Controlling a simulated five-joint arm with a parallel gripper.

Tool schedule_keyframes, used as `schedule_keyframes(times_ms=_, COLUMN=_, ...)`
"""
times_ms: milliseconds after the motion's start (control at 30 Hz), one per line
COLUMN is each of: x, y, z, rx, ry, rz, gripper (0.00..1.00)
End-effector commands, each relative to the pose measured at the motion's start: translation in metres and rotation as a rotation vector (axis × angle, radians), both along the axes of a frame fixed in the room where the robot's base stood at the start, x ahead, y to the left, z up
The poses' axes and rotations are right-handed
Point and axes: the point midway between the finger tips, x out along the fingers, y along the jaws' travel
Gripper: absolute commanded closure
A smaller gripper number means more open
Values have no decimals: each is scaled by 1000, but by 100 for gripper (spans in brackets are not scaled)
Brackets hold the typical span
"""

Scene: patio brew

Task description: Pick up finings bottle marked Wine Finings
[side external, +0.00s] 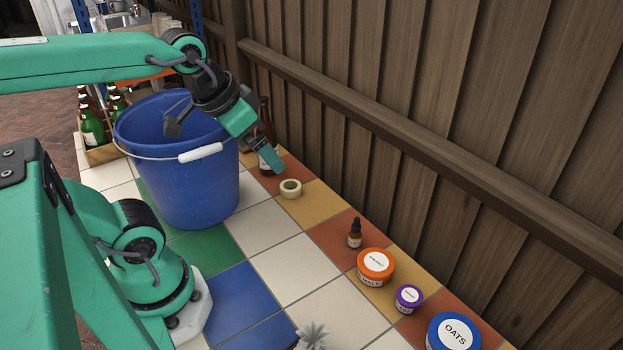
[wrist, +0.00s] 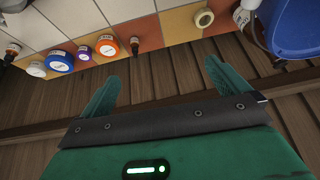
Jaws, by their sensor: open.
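A small amber bottle with a dark dropper top (side external: 355,238) stands upright on an orange-red tile by the fence. It also shows in the wrist view (wrist: 135,47), beyond my fingers. A second small dark bottle (wrist: 12,51) stands at the far left of the wrist view. A larger brown bottle (side external: 266,167) is partly hidden behind my gripper (side external: 275,163). I cannot read Wine Finings on any of these bottles. My gripper is open and empty, raised beside the bucket near the fence. Its two fingers are spread apart in the wrist view (wrist: 161,72).
A blue bucket (side external: 180,180) stands left of my gripper. A tape roll (side external: 290,189), an orange-lidded tub (side external: 376,266), a purple-lidded tub (side external: 408,298) and an OATS tub (side external: 454,333) line the fence (side external: 440,120). White tiles left of them are mostly clear.

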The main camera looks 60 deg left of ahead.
Motion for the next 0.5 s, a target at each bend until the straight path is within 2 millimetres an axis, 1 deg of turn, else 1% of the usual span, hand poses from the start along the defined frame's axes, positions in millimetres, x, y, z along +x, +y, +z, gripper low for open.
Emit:
schedule_keyframes(times_ms=33, x=-4, y=-7, z=-4, rx=-11, ry=-5, rz=-8, gripper=0)
schedule_keyframes(times_ms=100, x=-7, y=-12, z=-8, rx=-23, ry=-8, rz=-8, gripper=0)
schedule_keyframes(times_ms=300, x=-11, y=-18, z=-12, rx=-37, ry=-9, rz=-6, gripper=0)
schedule_keyframes(times_ms=367, x=-11, y=-18, z=-12, rx=-37, ry=-9, rz=-5, gripper=10)
schedule_keyframes(times_ms=433, x=-11, y=-18, z=-12, rx=-37, ry=-9, rz=-5, gripper=24)
schedule_keyframes(times_ms=467, x=-11, y=-18, z=-12, rx=-37, ry=-9, rz=-5, gripper=27)
schedule_keyframes(times_ms=500, x=-11, y=-18, z=-12, rx=-37, ry=-9, rz=-5, gripper=27)
